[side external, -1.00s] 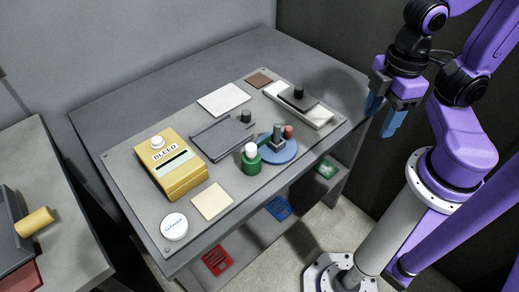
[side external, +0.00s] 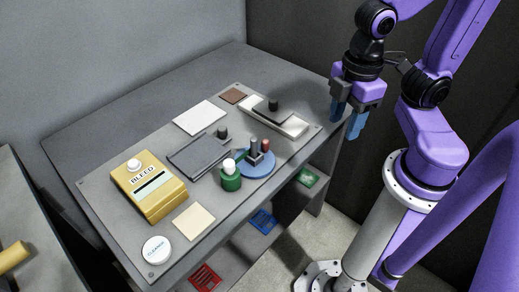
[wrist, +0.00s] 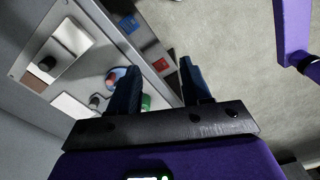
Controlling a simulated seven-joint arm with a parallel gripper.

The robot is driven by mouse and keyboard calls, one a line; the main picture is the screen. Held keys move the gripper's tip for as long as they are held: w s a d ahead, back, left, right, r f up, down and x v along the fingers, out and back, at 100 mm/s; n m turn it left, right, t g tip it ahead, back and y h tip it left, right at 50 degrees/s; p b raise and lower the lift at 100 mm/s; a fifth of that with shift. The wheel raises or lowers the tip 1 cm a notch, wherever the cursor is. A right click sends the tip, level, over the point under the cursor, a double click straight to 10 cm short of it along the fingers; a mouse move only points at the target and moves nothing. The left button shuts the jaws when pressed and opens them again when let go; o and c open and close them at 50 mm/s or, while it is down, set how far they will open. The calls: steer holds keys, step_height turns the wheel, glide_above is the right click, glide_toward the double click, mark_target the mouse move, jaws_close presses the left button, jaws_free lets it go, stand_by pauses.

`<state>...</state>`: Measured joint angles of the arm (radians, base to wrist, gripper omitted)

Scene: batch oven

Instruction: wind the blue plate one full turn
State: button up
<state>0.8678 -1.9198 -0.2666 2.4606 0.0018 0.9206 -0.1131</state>
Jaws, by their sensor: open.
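The blue plate (side external: 262,168) is a round disc lying flat near the front right of the grey panel in the side view. A grey upright post (side external: 254,147) and a red knob (side external: 266,146) stand on it, and a green cylinder with a white top (side external: 230,176) stands against its left side. My gripper (side external: 347,120) is open and empty, pointing down off the table's right end, clear of the plate. In the wrist view my gripper (wrist: 157,68) has its two blue fingers apart, with floor and the table edge between them. The plate (wrist: 119,72) is partly hidden behind the left finger.
A yellow BLEED box (side external: 150,191), a dark grey slab (side external: 197,156) and a pale tray with a dark knobbed piece (side external: 285,122) share the panel. Red (side external: 205,277), blue (side external: 262,221) and green (side external: 307,177) pieces sit on a lower shelf. Open floor lies right of the table.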

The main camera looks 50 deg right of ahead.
steer(key=w+a+n, duration=0.3)
steer(key=w+n, duration=0.1)
steer(key=w, duration=0.6)
steer(key=n, duration=0.4)
glide_toward(265, 141)
step_height(265, 141, down, 11)
steer(key=shift+w+r, duration=0.15)
jaws_close()
